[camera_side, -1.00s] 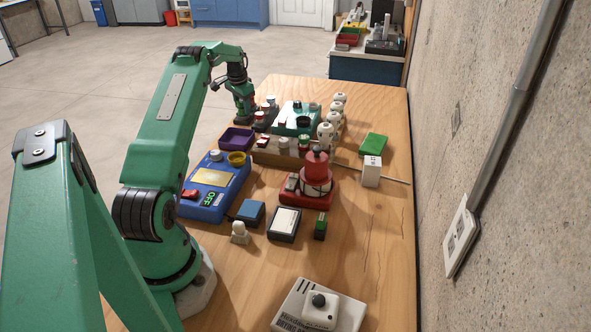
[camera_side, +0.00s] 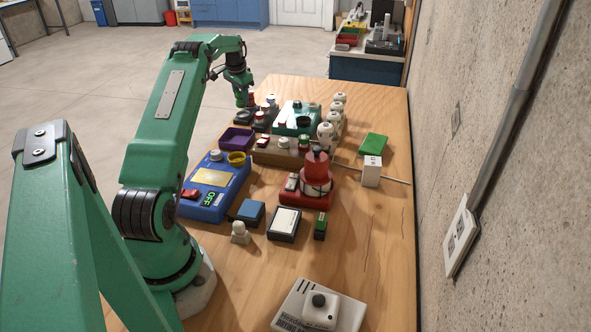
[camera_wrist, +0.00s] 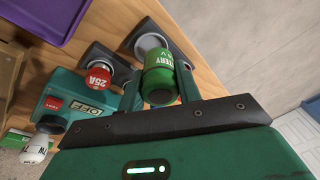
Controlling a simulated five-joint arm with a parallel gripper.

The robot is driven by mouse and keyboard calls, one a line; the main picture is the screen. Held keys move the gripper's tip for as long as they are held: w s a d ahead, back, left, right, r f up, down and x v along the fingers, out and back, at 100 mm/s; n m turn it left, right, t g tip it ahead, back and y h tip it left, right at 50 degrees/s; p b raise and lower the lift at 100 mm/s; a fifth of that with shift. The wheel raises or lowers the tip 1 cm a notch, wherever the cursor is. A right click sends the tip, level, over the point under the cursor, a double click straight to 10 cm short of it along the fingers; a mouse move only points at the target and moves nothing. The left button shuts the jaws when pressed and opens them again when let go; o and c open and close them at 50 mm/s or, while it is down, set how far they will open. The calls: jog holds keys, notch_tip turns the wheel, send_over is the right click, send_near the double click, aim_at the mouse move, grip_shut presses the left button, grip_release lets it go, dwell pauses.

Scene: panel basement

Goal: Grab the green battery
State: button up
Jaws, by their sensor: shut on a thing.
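In the side view my gripper (camera_side: 243,98) is above the far left part of the table, and the battery cannot be told apart from the fingers there. In the wrist view a dark holder with a pale round socket (camera_wrist: 148,42) shows beyond the battery.
A red 25A fuse (camera_wrist: 98,80) stands in a dark holder beside the battery. A teal OFF box (camera_wrist: 75,98) and purple tray (camera_wrist: 35,18) are near. In the side view are a blue OFF box (camera_side: 207,195), red lamp (camera_side: 316,170) and several white insulators.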

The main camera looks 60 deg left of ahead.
jog(key=w+d+r, duration=0.4)
jog(key=d+r, duration=0.3)
jog(key=d, duration=0.3)
jog(key=shift+w+d+r, duration=0.15)
jog(key=shift+w+d, duration=0.15)
jog(key=shift+d, duration=0.1)
jog(key=shift+w+d, duration=0.1)
